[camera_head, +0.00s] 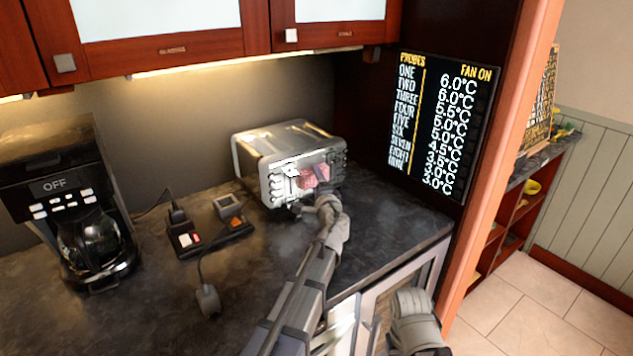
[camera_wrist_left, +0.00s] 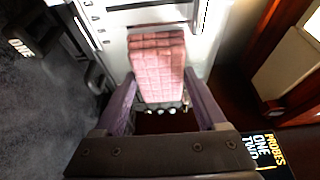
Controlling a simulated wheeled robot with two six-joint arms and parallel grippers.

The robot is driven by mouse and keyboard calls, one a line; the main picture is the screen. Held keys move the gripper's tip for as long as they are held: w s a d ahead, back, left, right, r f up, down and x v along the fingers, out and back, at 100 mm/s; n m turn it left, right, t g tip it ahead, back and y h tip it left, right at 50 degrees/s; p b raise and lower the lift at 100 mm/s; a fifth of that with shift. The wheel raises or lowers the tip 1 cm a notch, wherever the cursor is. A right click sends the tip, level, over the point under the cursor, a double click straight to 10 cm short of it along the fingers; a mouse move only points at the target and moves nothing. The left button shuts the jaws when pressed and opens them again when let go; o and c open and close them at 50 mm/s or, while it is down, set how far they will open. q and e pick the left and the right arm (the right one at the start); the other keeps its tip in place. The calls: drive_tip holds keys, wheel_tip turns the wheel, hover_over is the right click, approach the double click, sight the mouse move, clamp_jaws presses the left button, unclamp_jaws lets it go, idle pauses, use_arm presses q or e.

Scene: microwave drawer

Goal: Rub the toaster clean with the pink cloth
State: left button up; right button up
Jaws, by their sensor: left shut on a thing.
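The silver toaster (camera_head: 270,150) stands on the dark counter against the back wall, its front with knobs and levers turned toward me. My left gripper (camera_head: 318,181) is at that front, shut on the pink cloth (camera_head: 311,176). In the left wrist view, the cloth (camera_wrist_left: 158,68) shows as a folded pink block with a grid pattern between the two purple fingers (camera_wrist_left: 161,82). The cloth lies against or very close to the toaster's pale front (camera_wrist_left: 115,45); exact contact is hard to tell.
A coffee maker (camera_head: 65,205) stands at the left. A black power strip (camera_head: 208,236) with plugs and a loose plug (camera_head: 208,300) lie on the counter (camera_head: 385,218). A probe display (camera_head: 440,125) hangs at the right. Cabinets (camera_head: 160,50) overhang the back.

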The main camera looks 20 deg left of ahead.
use_arm(q)
drive_tip(key=shift+a+f, duration=0.1)
drive_tip(key=shift+f, duration=0.15)
drive_tip(key=shift+f+b, duration=0.75)
drive_tip(key=shift+b, duration=0.1)
drive_tip(key=shift+r, duration=0.1)
drive_tip(key=shift+r+p, duration=0.4)
drive_tip(key=shift+p, duration=0.1)
drive_tip(key=shift+r, duration=0.15)
drive_tip(key=shift+r+p, duration=0.25)
drive_tip(key=shift+p, duration=0.15)
drive_tip(key=shift+r, duration=0.1)
